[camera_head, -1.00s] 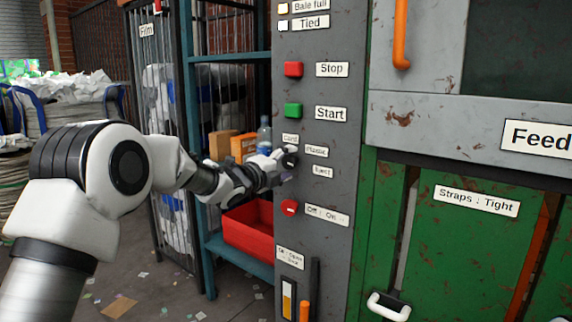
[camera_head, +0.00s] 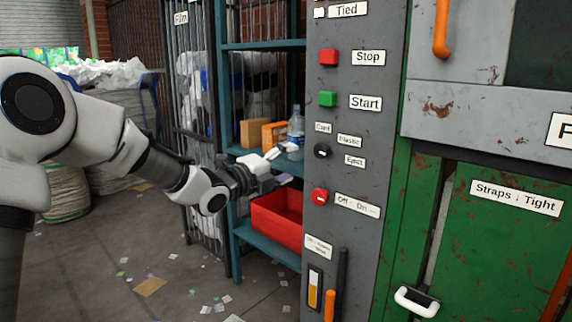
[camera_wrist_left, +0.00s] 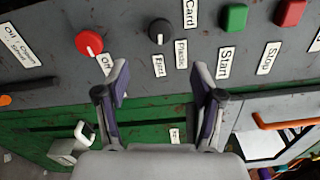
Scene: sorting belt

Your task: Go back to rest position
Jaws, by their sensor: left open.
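My left gripper (camera_head: 279,166) is open and empty, in front of the teal shelf and left of the grey control panel (camera_head: 378,62). In the left wrist view its two fingers (camera_wrist_left: 160,92) are spread apart with nothing between them, facing the panel. The black selector knob (camera_head: 322,151) with labels Card, Plastic and Eject is on the panel, apart from the gripper; it also shows in the left wrist view (camera_wrist_left: 161,31). The red Off/On knob (camera_head: 320,196) is below it. My right gripper is not in view.
The teal shelf (camera_head: 262,243) holds a red bin (camera_head: 270,222), cardboard boxes (camera_head: 254,132) and a bottle (camera_head: 296,128). A green machine door (camera_head: 500,250) with a white handle (camera_head: 416,301) is at right. White sacks (camera_head: 125,110) stand at left. The floor has scattered scraps.

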